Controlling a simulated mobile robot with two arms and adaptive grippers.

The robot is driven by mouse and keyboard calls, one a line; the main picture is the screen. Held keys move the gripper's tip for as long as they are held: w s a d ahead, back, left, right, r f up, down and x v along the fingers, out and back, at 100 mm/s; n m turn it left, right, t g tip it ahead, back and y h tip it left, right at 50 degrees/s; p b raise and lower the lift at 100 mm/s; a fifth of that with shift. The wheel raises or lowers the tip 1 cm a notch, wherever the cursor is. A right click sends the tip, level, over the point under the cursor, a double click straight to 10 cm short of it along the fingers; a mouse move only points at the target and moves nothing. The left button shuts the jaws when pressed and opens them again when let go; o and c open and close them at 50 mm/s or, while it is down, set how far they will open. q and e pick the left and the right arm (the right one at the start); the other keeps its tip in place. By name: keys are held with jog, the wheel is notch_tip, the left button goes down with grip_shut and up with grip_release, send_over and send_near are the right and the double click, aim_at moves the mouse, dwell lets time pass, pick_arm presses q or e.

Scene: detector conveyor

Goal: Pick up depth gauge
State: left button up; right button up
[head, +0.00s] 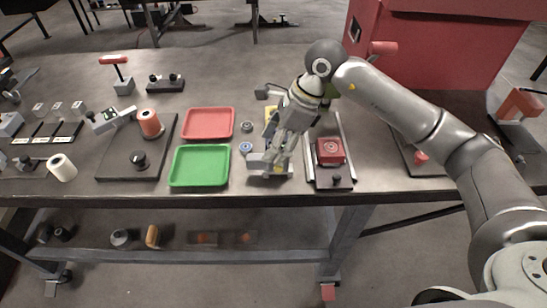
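My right gripper (270,165) points down over the table's front part, just right of the green tray (200,166). Its fingers blend with grey parts near them, so I cannot tell whether they are open, shut or holding something. I cannot surely make out the depth gauge; it may be hidden at or behind the gripper. A small yellow piece (270,115) shows partly behind the gripper. My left gripper is not in view.
A red tray (208,123) lies behind the green one. Small round parts (245,148) lie left of the gripper. A rail fixture with a red block (330,151) stands close on the right. A big red housing (440,45) fills the back right.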

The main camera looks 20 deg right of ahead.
grip_shut()
